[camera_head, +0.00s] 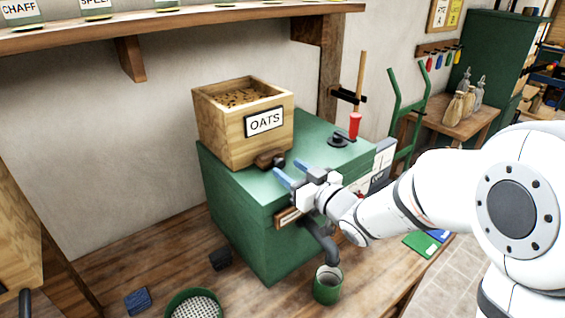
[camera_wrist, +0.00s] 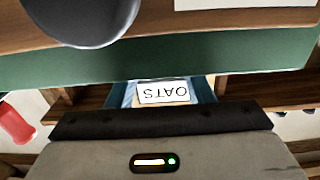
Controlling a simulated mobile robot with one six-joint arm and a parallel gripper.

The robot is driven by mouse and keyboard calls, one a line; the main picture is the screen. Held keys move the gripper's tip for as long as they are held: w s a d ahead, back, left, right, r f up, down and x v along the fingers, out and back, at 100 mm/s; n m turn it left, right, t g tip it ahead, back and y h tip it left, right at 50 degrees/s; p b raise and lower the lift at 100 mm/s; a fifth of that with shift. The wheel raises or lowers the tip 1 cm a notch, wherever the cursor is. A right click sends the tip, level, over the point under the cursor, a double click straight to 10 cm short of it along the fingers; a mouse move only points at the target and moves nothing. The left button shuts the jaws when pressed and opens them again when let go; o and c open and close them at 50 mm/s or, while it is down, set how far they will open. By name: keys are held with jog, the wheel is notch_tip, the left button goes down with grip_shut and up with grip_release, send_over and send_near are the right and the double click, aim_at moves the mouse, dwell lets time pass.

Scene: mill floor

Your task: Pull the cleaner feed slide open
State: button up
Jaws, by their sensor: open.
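The green cleaner (camera_head: 236,205) stands on the wooden bench, with a wooden hopper (camera_head: 222,128) labelled OATS and full of grain on top. A small dark brown piece (camera_head: 268,160), apparently the feed slide's handle, sticks out at the foot of the hopper's front. My gripper (camera_head: 287,172) is open, its two blue fingertips just in front of this handle. I see no clear contact. In the wrist view the OATS label (camera_wrist: 163,92) shows upside down between the blue fingers, and the handle cannot be made out there.
A green cup (camera_head: 327,287) stands under the cleaner's dark spout (camera_head: 322,243). A red-handled object (camera_head: 355,125) stands on the cleaner top at right. A green-rimmed sieve (camera_head: 195,303) and dark blocks lie on the bench. A shelf (camera_head: 130,33) runs above.

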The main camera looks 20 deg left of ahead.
aim_at(274, 160)
jog(key=shift+x, duration=1.15)
grip_shut()
